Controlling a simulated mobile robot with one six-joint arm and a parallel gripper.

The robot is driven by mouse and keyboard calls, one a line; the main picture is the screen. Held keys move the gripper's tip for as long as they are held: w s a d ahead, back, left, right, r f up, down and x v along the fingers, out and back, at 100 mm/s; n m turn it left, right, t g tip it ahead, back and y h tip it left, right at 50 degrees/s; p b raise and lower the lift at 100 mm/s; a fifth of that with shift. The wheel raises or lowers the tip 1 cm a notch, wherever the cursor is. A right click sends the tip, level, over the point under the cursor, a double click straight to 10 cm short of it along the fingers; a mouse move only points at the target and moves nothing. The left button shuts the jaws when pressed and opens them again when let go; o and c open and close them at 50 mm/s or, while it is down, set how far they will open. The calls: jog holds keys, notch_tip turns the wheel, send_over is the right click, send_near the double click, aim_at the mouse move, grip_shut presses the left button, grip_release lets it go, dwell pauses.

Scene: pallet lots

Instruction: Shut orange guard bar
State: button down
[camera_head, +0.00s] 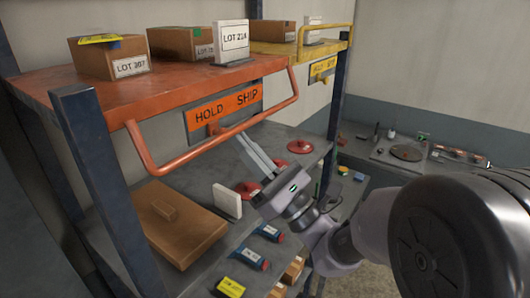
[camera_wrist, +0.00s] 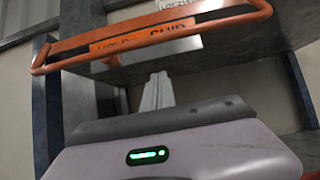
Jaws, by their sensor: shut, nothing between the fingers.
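The orange guard bar (camera_head: 225,134) is a U-shaped tube on the front of the orange shelf (camera_head: 170,92). It hangs down and outward below the shelf's front edge, and it also shows across the top of the wrist view (camera_wrist: 150,40). My gripper (camera_head: 241,137) is shut and empty. In the head view its fingers point up and left, just below the bar and the orange HOLD / SHIP plate (camera_head: 236,101). In the wrist view its fingertips (camera_wrist: 160,76) are below the bar; I cannot tell whether they touch anything.
Cartons (camera_head: 110,57) and a white LOT 214 card (camera_head: 231,41) stand on the orange shelf. A yellow guard bar (camera_head: 327,26) stands raised at the yellow shelf. A blue post (camera_head: 105,185) stands left.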

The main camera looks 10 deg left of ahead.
jog(key=d+r, duration=0.1)
jog(key=s+d+r, duration=0.1)
jog(key=r, duration=0.1)
jog(key=shift+d, duration=0.3)
jog(key=shift+a+f, duration=0.1)
jog(key=shift+a, duration=0.1)
